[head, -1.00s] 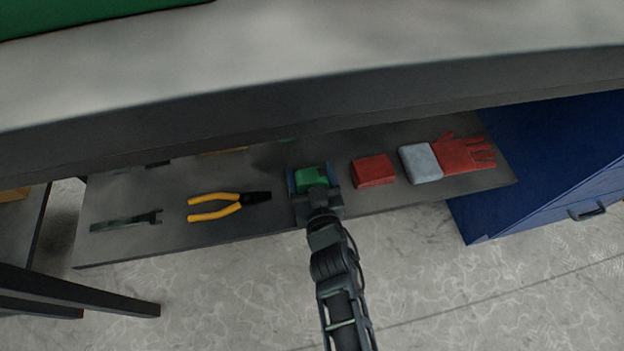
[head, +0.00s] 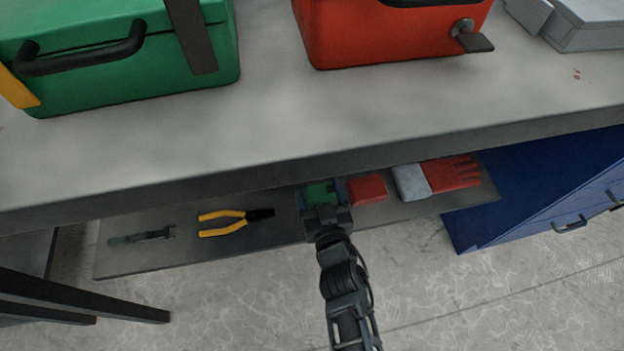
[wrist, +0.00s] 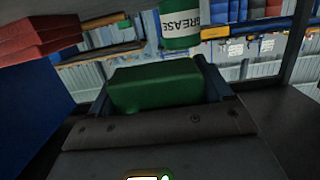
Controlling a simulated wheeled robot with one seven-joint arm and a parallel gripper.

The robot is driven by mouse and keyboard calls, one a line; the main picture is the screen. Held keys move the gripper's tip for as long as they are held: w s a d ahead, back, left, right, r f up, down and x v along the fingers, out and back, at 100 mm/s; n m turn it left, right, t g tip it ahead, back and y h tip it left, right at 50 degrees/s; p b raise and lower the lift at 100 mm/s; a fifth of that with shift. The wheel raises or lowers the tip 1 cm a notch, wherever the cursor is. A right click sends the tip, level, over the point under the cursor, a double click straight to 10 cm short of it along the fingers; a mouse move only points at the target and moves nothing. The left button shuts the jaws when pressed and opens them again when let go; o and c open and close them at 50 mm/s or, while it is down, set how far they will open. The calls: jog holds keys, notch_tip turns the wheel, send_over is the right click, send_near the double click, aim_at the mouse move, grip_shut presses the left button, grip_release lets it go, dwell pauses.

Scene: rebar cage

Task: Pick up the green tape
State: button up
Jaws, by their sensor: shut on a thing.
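The green tape (head: 318,192) is a green block-like piece between the fingers of my gripper (head: 322,196), over the lower shelf. In the wrist view the green tape (wrist: 157,86) fills the space between the two dark fingers of my gripper (wrist: 158,90). My gripper is shut on it. In the head view the gripper body hides the tape's near side. I cannot tell from the head view whether the tape is clear of the shelf.
The lower shelf (head: 270,235) holds yellow-handled pliers (head: 228,221), a dark tool (head: 142,237), a red block (head: 367,188) and a red and grey glove (head: 450,173). The worktop (head: 290,130) overhangs it, with green (head: 120,70) and red (head: 385,35) toolboxes. A blue cabinet (head: 540,190) stands right.

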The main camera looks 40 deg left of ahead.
jog(key=w+d+r+m+t+h+p, duration=0.1)
jog(key=d+r+m+t+h+p, duration=0.1)
jog(key=d, duration=1.2)
jog(key=w+d+r+m+t+h+p, duration=0.2)
jog(key=d+r+m+h+p, duration=0.2)
jog(key=d, duration=1)
jog(key=w+d+r+m+t+h+p, duration=0.1)
jog(key=d+r+m+h+p, duration=0.3)
jog(key=d+r+p, duration=0.5)
jog(key=d+r+h, duration=0.2)
jog(key=d+r, duration=0.1)
jog(key=d, duration=0.2)
jog(key=shift+w+t, duration=0.15)
jog(key=shift+t, duration=0.25)
jog(key=shift+r, duration=0.15)
